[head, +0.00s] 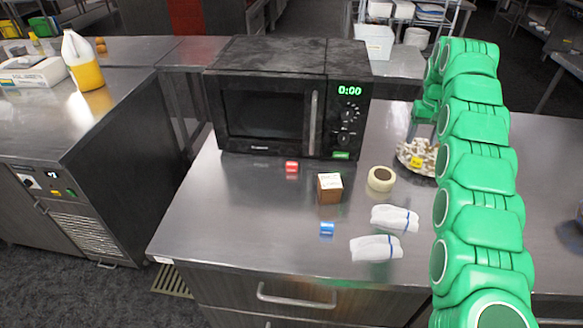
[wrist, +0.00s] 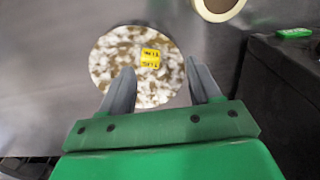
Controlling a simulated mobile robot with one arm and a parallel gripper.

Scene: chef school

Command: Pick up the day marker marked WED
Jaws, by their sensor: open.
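Small coloured day markers lie about the steel counter: a red one (head: 291,167) in front of the microwave and a blue one (head: 327,229) near the front edge. A yellow one (head: 416,162) lies on a round, brown-and-white speckled board (head: 403,155). A green one (head: 340,155) is at the microwave's lower right corner and also shows in the wrist view (wrist: 294,33). I cannot surely read WED on any of them. In the wrist view my gripper (wrist: 160,66) is open and empty, its fingers over the board. The yellow marker (wrist: 150,57) appears between and slightly beyond the fingertips.
A black microwave (head: 275,100) stands at the back. A tape roll (head: 381,179), a brown box with a white top (head: 329,188) and two folded white cloths (head: 394,218) lie on the counter. Its front left is clear.

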